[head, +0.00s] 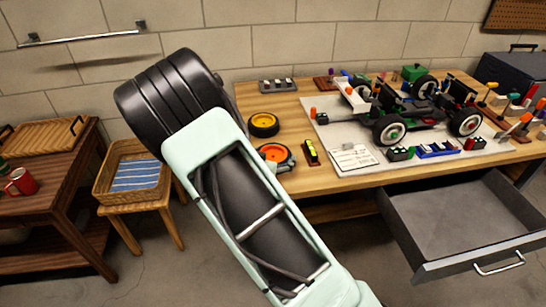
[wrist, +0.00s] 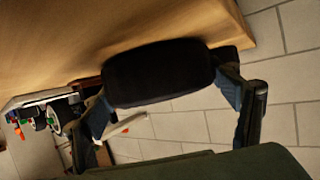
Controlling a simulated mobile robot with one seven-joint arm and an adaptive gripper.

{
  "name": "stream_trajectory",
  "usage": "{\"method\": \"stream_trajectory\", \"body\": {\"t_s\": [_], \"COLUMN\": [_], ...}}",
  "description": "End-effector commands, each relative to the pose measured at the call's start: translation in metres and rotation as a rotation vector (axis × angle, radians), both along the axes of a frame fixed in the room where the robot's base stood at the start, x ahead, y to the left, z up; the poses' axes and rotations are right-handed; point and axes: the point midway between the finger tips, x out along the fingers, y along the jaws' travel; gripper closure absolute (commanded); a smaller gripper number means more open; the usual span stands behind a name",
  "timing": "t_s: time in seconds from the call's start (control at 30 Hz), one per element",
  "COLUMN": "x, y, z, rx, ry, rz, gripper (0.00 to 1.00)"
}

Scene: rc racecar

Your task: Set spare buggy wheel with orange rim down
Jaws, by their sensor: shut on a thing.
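The spare wheel with an orange rim (head: 274,153) shows in the head view beside my forearm, which covers part of it. It appears over the left part of the wooden workbench (head: 316,187). In the wrist view its black tyre (wrist: 158,72) sits between the two fingers of my gripper (wrist: 165,82), which is shut on it. The gripper itself is mostly hidden behind my arm in the head view. The bench top fills the upper left of the wrist view, close to the tyre. I cannot tell whether the tyre touches it.
A yellow-rimmed wheel (head: 263,124) lies just behind the held wheel. A small yellow-green level (head: 311,152) is to its right. The buggy (head: 420,115) stands on a pale board with a paper sheet (head: 354,158). An open grey drawer (head: 463,220) juts from the bench front.

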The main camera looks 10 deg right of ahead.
Motion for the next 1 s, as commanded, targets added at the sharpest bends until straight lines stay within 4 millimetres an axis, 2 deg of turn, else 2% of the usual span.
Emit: {"method": "stream_trajectory", "body": {"t_s": [0.13,0.17,0.3,0.7,0.87,1.0], "x": [0.000,0.000,0.000,-0.001,-0.023,-0.048], "y": [0.000,0.000,0.000,0.001,0.015,0.030], "z": [-0.004,-0.004,-0.003,0.003,0.013,0.025], "rx": [0.000,0.000,0.000,0.001,0.003,0.002], "ry": [0.000,0.000,0.000,0.001,0.001,0.001], "rz": [0.000,0.000,0.000,0.001,0.005,0.004], "gripper": [0.45,0.17,0.02,0.02,0.02,0.02]}}
